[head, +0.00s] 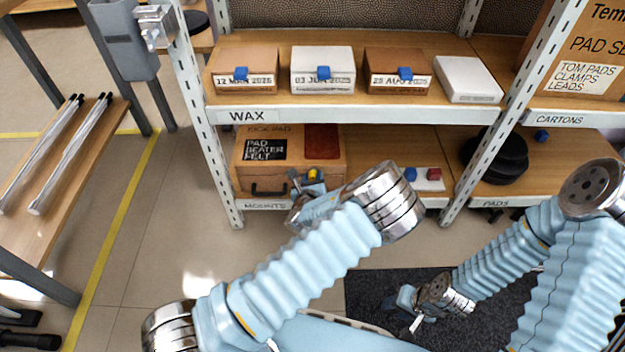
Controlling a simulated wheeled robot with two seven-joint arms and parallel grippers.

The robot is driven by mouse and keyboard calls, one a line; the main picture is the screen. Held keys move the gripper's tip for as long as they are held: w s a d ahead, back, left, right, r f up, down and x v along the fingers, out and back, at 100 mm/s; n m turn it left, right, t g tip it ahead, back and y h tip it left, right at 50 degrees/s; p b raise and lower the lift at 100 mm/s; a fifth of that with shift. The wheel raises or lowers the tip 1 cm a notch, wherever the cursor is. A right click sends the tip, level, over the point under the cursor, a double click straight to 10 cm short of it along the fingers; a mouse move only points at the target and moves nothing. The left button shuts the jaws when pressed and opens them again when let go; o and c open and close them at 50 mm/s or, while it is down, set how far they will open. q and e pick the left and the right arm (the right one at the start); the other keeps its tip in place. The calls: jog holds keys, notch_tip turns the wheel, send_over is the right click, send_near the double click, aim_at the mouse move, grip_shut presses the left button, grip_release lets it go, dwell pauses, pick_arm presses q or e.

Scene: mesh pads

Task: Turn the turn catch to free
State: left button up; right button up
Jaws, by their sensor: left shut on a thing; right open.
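A wooden case (240,160) with a "PAD BEATER FELT" label stands on the lower shelf. A small yellow piece, which looks like the turn catch (313,173), shows on its front, right of the dark handle. My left gripper (308,181) is at this piece and shut on it. The gripper and wrist hide most of the catch and the case's lower right front, so the catch's angle cannot be told. My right gripper (413,312) is open and empty, low over the dark floor mat.
The upper shelf (285,100) holds several dated boxes with blue clips. A white pad with blue and red blocks (430,180) lies right of the case. Metal posts (203,130) flank the shelves. Black round pads (497,155) sit further right. A bench (60,185) stands left.

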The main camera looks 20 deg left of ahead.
pick_arm(q)
jog(key=shift+s+a+f+n+t+h+b, duration=0.15)
jog(key=shift+n+t+h+b, duration=0.65)
jog(key=shift+n+b, duration=1.1)
jog(key=shift+w+a+f+n+t+h+b, duration=0.15)
jog(key=shift+n+t+h+b, duration=0.6)
jog(key=shift+n+b, duration=1.2)
jog(key=shift+s+f+n+t+h+b, duration=0.15)
jog(key=shift+n+t+h+b, duration=0.65)
jog(key=shift+n, duration=1.85)
jog(key=shift+t+y+b, duration=0.25)
jog(key=shift+b, duration=0.1)
jog(key=o, duration=1)
jog(key=shift+o, duration=0.2)
